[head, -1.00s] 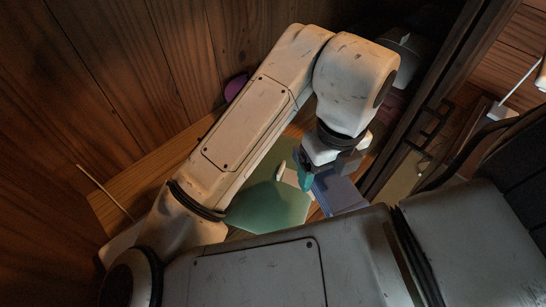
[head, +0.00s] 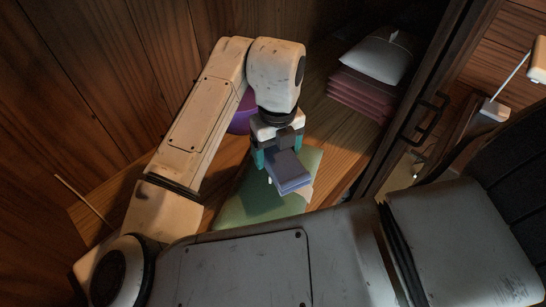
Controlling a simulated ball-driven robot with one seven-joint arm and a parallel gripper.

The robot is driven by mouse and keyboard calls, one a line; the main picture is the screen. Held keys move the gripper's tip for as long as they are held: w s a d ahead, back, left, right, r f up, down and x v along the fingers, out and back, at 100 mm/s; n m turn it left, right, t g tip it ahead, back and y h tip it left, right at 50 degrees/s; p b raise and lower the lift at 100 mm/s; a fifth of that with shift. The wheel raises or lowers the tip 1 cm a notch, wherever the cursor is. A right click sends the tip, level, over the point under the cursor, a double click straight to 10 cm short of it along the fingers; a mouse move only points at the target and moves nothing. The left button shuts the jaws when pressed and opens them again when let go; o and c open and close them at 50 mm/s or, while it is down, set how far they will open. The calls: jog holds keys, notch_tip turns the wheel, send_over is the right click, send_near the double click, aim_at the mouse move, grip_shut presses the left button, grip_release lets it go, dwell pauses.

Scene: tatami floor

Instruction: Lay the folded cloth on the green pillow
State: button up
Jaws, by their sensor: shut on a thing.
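The folded cloth (head: 290,178) is a blue-violet flat bundle. My gripper (head: 279,152), with teal fingers, is shut on its rear end, and the cloth sticks out toward the lower right. The green pillow (head: 250,203) lies flat on the wooden surface below. The cloth overlaps the pillow's right part in the picture; I cannot tell whether they touch.
A purple round thing (head: 242,116) lies behind my arm. Pink folded cushions (head: 356,94) are stacked at the back right, with a grey-white pillow (head: 378,56) on top. Bare wooden surface (head: 331,147) lies between the stack and the green pillow. A dark door frame (head: 425,95) bounds the right.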

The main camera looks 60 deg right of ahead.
aim_at(273, 160)
jog(key=shift+w+d+f, duration=0.25)
jog(key=shift+w+f, duration=0.25)
jog(key=shift+f, duration=0.15)
jog(key=shift+w+f, duration=0.1)
jog(key=shift+f, duration=1.55)
jog(key=shift+f, duration=0.15)
jog(key=o, duration=1)
notch_tip(273, 160, up, 12)
jog(key=shift+r, duration=0.2)
